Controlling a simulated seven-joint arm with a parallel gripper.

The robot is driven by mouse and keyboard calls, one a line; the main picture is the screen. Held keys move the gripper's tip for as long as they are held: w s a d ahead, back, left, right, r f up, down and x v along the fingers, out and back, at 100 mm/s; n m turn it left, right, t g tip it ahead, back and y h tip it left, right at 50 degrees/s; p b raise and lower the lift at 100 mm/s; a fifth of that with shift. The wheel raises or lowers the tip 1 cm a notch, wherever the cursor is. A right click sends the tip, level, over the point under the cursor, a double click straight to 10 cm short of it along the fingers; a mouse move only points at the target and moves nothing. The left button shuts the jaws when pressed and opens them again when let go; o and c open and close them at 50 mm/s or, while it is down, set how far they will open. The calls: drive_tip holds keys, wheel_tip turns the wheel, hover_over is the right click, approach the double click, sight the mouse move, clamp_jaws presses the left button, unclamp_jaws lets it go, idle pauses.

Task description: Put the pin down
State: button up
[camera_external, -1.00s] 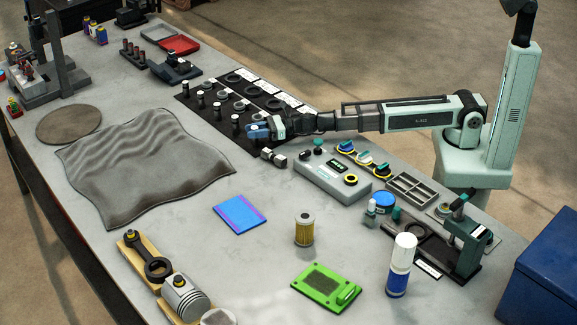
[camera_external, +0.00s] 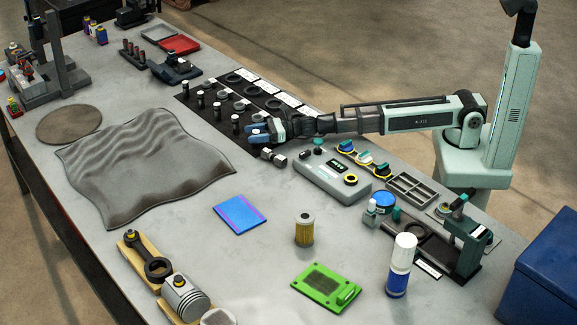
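My gripper (camera_external: 257,132) is low over the near right end of the black mat (camera_external: 205,117), its blue fingertips pointing left. The two fingers look spread apart, with a small gap between them. Several short dark pins with pale tops, such as this pin (camera_external: 235,122), stand upright in a row along the mat's near left side. A small pale-topped piece at the fingers may be the pin of the task, but the fingers largely hide it. I cannot tell whether it touches them.
A grey metal fitting (camera_external: 273,157) lies just in front of my gripper. Rings and white cards fill the mat's far side. A grey device (camera_external: 332,179) stands to the right, and a crumpled grey cloth (camera_external: 145,165) lies to the left.

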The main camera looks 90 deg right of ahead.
drive_tip(key=v, duration=0.7)
drive_tip(key=shift+s, duration=0.25)
drive_tip(key=shift+r, duration=0.1)
idle(0.6)
